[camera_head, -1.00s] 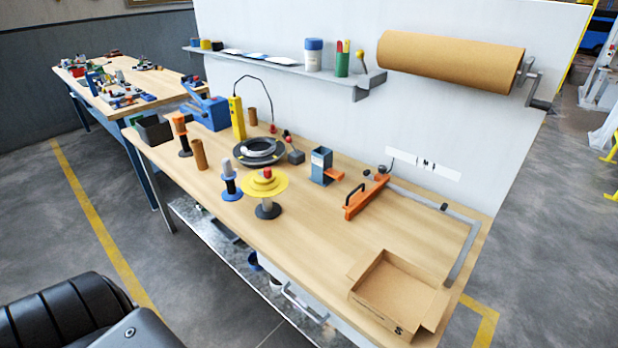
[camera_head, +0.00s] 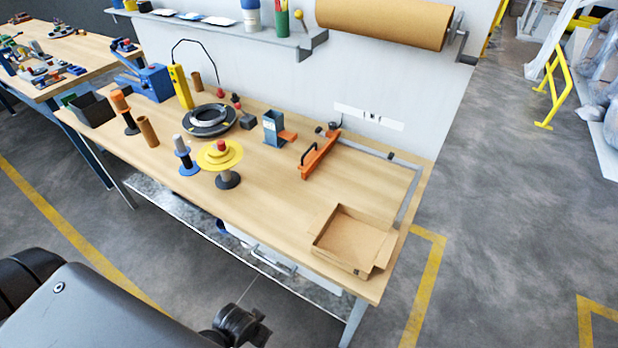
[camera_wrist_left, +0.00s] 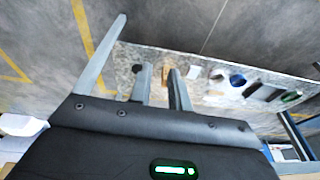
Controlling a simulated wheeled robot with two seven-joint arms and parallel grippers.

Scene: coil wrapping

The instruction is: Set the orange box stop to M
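The orange box stop (camera_head: 320,155) is a long orange bar with a black handle, lying on the right half of the workbench near the wall. A grey rail (camera_head: 409,196) runs behind and to its right. A white label strip (camera_head: 368,117) with small dark marks is on the wall behind it; the letters are too small to read. My left gripper (camera_wrist_left: 159,72) shows in the left wrist view, its two fingers apart with nothing held, above the floor and lower shelf, away from the stop. My right gripper is not in view.
An open cardboard box (camera_head: 350,238) stands at the bench's front right corner. A blue-grey holder (camera_head: 273,128) with an orange tab is left of the stop. A yellow-flanged spool (camera_head: 220,155) and a black coil (camera_head: 209,120) stand further left. The bench between stop and cardboard box is clear.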

